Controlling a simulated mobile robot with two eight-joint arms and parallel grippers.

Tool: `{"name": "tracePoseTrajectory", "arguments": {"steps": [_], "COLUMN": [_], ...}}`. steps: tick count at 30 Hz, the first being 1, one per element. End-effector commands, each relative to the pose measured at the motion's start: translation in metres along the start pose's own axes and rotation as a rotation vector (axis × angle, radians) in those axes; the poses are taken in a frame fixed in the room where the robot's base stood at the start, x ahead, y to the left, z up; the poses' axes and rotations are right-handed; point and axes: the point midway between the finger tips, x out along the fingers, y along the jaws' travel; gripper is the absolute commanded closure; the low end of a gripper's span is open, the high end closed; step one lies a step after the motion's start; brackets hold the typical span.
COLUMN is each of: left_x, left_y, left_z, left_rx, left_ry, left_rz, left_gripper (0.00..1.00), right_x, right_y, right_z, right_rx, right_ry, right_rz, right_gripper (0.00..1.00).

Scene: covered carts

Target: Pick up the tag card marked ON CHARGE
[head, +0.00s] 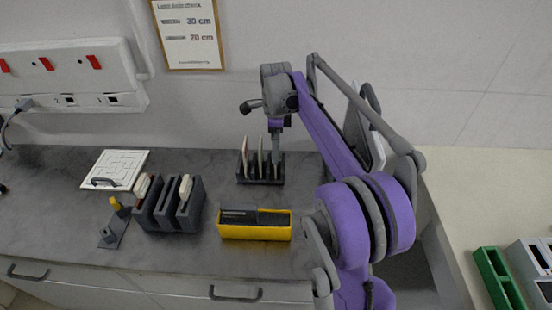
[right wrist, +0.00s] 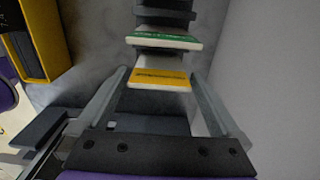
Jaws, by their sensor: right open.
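Several tag cards stand upright in a dark slotted rack (head: 262,181) on the grey counter. The right wrist view shows a card with a yellow band (right wrist: 160,79) and, beyond it, a card with a green band (right wrist: 165,38). Their lettering is too small to read, so I cannot tell which is marked ON CHARGE. My right gripper (head: 277,148) points down at the rack's right part. In the right wrist view its open fingers (right wrist: 158,88) stand on either side of the yellow-banded card; contact is not clear. My left gripper is not in view.
A yellow bin (head: 255,232) stands in front of the rack. A dark holder (head: 170,212) with cards, a small stand with a yellow knob (head: 114,205) and a white board (head: 115,168) lie to the left. The wall with a sign (head: 188,33) rises behind.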

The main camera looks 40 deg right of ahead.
Motion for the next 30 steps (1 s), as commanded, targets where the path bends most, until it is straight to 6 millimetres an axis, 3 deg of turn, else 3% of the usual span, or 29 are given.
{"name": "tracePoseTrajectory", "arguments": {"steps": [6, 7, 22, 30], "left_x": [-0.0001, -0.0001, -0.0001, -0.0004], "left_y": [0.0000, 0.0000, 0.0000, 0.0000], "left_z": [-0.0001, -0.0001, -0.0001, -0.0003], "left_rx": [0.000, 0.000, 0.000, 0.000], "left_ry": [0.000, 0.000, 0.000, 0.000], "left_rz": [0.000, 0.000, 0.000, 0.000], "left_gripper": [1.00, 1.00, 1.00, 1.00], "right_x": [0.0008, 0.0007, 0.0005, -0.0025], "right_y": [-0.0001, -0.0001, -0.0001, -0.0001], "right_z": [0.0002, 0.0002, 0.0002, 0.0002], "right_rx": [0.000, 0.000, 0.000, 0.000], "right_ry": [0.000, 0.000, 0.000, 0.000], "right_rz": [0.000, 0.000, 0.000, 0.000], "right_gripper": [0.00, 0.04, 0.94, 0.94]}}
